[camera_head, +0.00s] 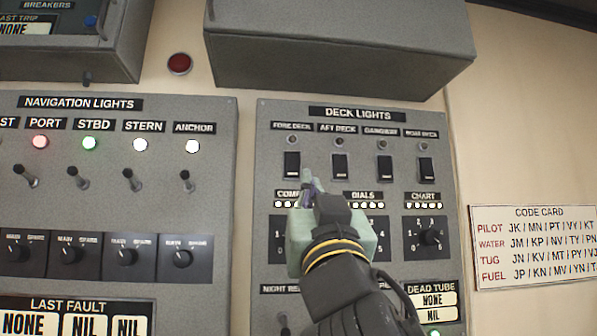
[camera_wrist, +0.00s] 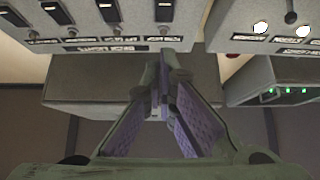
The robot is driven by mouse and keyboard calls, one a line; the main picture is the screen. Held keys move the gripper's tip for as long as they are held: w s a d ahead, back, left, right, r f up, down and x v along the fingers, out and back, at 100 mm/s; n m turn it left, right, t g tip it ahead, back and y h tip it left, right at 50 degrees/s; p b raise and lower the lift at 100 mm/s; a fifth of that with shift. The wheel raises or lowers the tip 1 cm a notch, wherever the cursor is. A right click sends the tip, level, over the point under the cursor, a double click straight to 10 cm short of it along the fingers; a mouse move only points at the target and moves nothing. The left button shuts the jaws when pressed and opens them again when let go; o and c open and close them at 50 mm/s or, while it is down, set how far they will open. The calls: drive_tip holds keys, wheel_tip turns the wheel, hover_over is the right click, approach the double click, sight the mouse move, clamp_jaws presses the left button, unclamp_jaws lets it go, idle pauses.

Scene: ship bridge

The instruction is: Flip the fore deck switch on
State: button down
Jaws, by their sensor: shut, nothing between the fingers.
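The deck lights panel (camera_head: 380,290) is grey and carries a row of black rocker switches. The fore deck switch (camera_head: 292,165) is the leftmost of the row, under its label, and the small lamp (camera_head: 292,140) above it is dark. It shows in the wrist view (camera_wrist: 163,10) at the top, where the panel appears upside down. My gripper (camera_head: 309,178) is shut and empty, its fingertips just below and right of the fore deck switch in the head view. In the wrist view the fingertips (camera_wrist: 160,62) meet below the switch. Contact with the panel cannot be told.
The aft deck switch (camera_head: 339,167) is close on the right. The navigation lights panel (camera_head: 120,205) with toggles and lit lamps stands left. A grey box (camera_head: 340,50) juts out above the deck panel. A code card (camera_head: 535,247) hangs right.

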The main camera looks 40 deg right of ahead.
sight(300, 168)
drive_tip(key=p+x, duration=0.2)
drive_tip(key=x, duration=0.2)
drive_tip(key=w+f+p+x, duration=0.1)
drive_tip(key=p+x, duration=0.1)
drive_tip(key=x, duration=0.2)
drive_tip(key=f+p+x, duration=0.1)
drive_tip(key=p+x, duration=0.1)
drive_tip(key=x, duration=0.2)
drive_tip(key=shift+w+d+r+p, duration=0.2)
drive_tip(key=shift+w+d+p, duration=0.15)
drive_tip(key=shift+d, duration=0.15)
drive_tip(key=shift+w+d+f, duration=0.1)
drive_tip(key=shift+w, duration=0.15)
drive_tip(key=shift+f+b, duration=0.1)
drive_tip(key=shift+b, duration=0.25)
